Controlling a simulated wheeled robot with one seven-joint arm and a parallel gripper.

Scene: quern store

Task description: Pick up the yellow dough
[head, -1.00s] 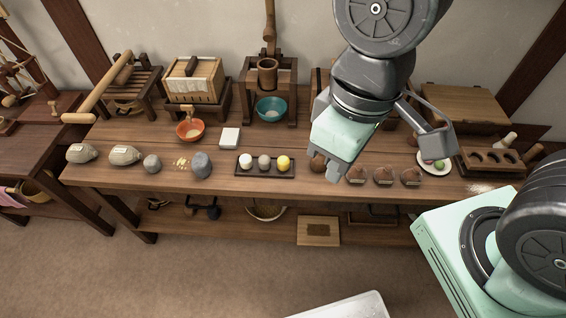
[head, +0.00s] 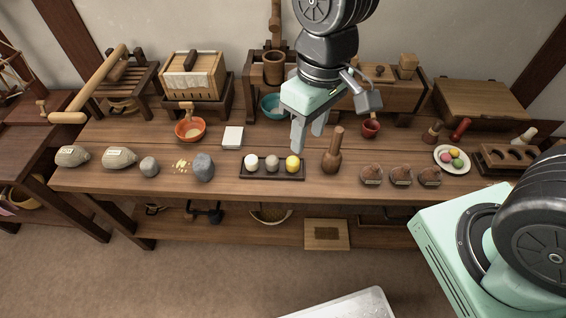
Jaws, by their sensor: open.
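The yellow dough (head: 292,163) is a small round ball at the right end of a dark tray (head: 257,176) on the wooden table. A white ball (head: 251,162) and a beige ball (head: 271,163) sit to its left on the same tray. My gripper (head: 307,139) is open and points down, above and slightly to the right of the yellow dough. Its fingers are apart and empty, and they do not appear to touch the dough. The yellow dough is in full view.
A wooden pestle-like tool (head: 333,155) stands just right of the tray. A grey stone (head: 203,167) is to the left. Brown lumps (head: 400,175) and a plate of coloured balls (head: 452,157) lie to the right. A teal bowl (head: 270,106) is behind my gripper.

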